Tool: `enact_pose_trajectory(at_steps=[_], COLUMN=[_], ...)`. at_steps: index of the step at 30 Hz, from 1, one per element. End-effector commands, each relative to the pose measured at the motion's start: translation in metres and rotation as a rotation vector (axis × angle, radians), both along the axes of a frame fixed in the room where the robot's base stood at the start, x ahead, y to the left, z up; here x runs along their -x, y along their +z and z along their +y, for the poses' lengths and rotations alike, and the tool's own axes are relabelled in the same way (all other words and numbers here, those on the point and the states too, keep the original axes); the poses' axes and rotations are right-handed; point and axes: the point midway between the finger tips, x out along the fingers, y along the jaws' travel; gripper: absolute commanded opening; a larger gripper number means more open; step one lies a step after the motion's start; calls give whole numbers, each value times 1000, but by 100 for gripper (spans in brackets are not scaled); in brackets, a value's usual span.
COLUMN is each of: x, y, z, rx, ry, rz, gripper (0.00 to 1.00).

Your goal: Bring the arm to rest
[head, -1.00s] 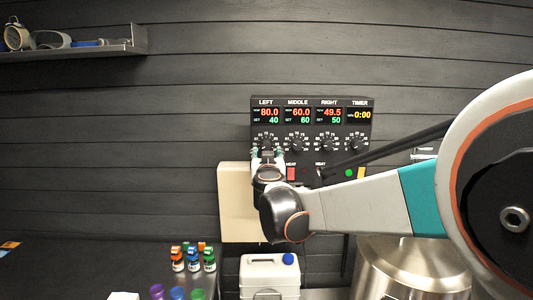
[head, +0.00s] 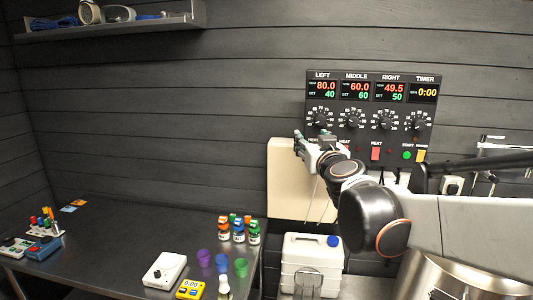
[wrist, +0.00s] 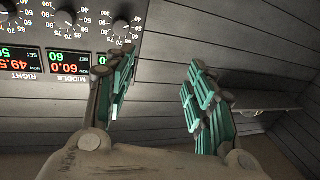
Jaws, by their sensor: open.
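My gripper (head: 308,143) is in front of the lower left part of the control panel (head: 370,108) in the head view, with my arm reaching in from the right. In the wrist view my gripper (wrist: 160,100) has its two teal-padded fingers spread apart with nothing between them. The panel (wrist: 60,35) appears upside down behind the left finger there. I cannot tell how far the fingers are from the panel face. The displays read LEFT 80.0 set 40, MIDDLE 60.0 set 60, RIGHT 49.5 set 50, TIMER 0:00.
A dark bench (head: 110,245) at left holds small bottles (head: 239,230), coloured cups (head: 221,263), a white box with a knob (head: 164,270) and a yellow timer (head: 190,289). A white jug (head: 312,262) and a steel vessel (head: 455,280) stand below the panel. A shelf (head: 110,27) hangs upper left.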

Motion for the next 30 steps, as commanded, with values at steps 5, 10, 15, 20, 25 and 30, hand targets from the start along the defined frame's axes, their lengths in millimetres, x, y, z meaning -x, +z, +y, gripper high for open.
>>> enact_pose_trajectory(at_steps=[5,10,15,20,25,30], x=[58,115,177,235,290,325], y=[-47,-107,-181,-251,-313,-347], z=[19,27,19,-3,-33,-56], rx=[9,17,25,30,30,26], ry=[141,223,233,175,63,-36], rz=[101,262,464,659,833,933], gripper=[50,50,50,50,50,50])
